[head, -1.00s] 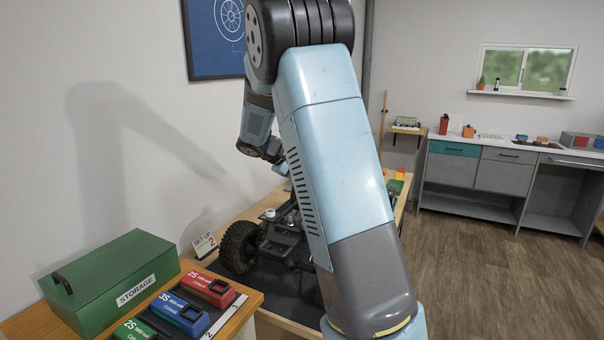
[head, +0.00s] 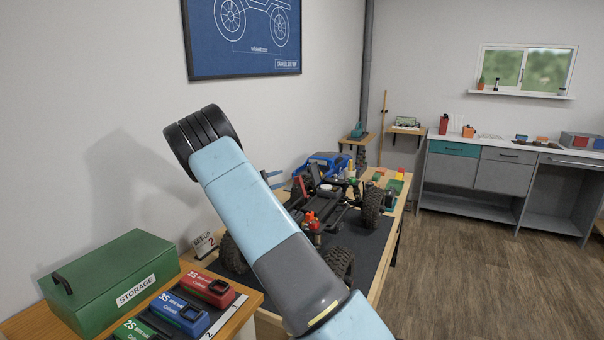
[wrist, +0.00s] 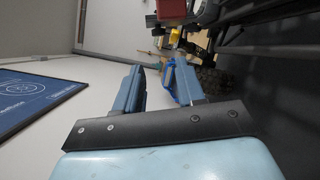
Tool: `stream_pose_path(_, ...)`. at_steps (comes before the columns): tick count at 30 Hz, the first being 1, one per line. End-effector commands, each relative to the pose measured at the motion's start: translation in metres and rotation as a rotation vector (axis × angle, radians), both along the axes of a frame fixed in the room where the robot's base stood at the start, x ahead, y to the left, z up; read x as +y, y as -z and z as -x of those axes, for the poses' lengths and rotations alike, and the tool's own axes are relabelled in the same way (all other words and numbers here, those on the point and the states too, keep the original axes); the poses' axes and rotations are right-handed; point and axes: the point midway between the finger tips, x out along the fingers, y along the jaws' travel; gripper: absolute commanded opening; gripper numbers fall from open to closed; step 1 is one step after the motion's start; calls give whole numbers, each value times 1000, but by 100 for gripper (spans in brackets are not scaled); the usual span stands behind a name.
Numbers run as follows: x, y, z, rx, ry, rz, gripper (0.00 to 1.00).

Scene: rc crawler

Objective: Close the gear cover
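The RC crawler chassis (head: 340,212), black with big knobby tyres, stands on the dark mat of the workbench, partly hidden behind my arm. It carries a red part and a small orange-red part (head: 311,221). I cannot clearly make out the gear cover or its position. My gripper (head: 275,180) shows only as blue fingertips past my arm, on the wall side of the chassis. In the wrist view my gripper (wrist: 158,82) has its two blue fingers apart with nothing held. Dark parts of the chassis lie at the upper right there.
A blue body shell (head: 325,163) lies behind the chassis. Small coloured bins (head: 394,186) sit at the bench's far end. A green storage box (head: 110,275) and red, blue and green packs stand on the front left table. The wall is close on the left.

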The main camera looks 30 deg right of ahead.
Motion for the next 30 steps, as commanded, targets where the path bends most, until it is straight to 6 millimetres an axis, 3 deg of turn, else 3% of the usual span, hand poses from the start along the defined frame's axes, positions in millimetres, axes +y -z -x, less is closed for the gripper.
stream_pose_path(5, -16, -1, -5, -2, 0, 3, 39)
stream_pose_path(21, -104, 0, -27, -2, 0, 2, 39)
stream_pose_path(30, -129, 0, -34, -1, -1, 0, 39)
